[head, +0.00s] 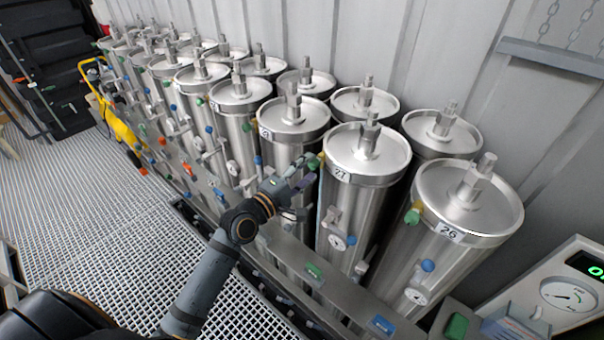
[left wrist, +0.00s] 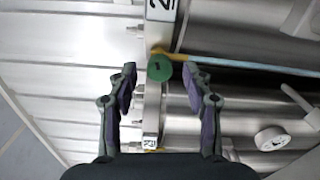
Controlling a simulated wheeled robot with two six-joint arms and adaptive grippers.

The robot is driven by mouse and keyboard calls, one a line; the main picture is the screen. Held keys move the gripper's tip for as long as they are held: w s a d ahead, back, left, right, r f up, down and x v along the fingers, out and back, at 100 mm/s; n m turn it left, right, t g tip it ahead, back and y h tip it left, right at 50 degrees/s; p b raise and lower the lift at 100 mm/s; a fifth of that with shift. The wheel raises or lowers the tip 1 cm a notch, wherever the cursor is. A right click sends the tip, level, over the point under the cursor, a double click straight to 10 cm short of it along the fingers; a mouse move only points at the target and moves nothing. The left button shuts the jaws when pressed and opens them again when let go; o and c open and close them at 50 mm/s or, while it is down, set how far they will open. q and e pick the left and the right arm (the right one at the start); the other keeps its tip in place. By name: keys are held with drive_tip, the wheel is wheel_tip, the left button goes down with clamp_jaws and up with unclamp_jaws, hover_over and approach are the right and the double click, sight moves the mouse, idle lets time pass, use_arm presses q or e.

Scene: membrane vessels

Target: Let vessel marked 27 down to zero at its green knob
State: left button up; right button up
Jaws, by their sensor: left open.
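The vessel marked 27 (head: 345,205) is an upright steel cylinder in the front row, with its number plate (head: 340,173) near the top. Its green knob (head: 314,164) sits at the upper left by a yellow fitting, just beyond my left fingertips. In the left wrist view the round green knob (left wrist: 159,69) lies between the two fingertips, with a gap on each side. My left gripper (head: 306,171) is open and empty. My right gripper is out of view.
The vessel marked 26 (head: 463,210) stands to the right, with its own green knob (head: 412,216). More vessels stand close by to the left and behind. A steel rail (head: 345,292) runs along the front. A gauge panel (head: 570,290) is at lower right. Grated floor (head: 75,215) is open at left.

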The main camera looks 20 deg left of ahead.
use_arm(q)
drive_tip(key=v, duration=0.6)
drive_tip(key=shift+s, duration=0.25)
drive_tip(key=shift+d, duration=0.1)
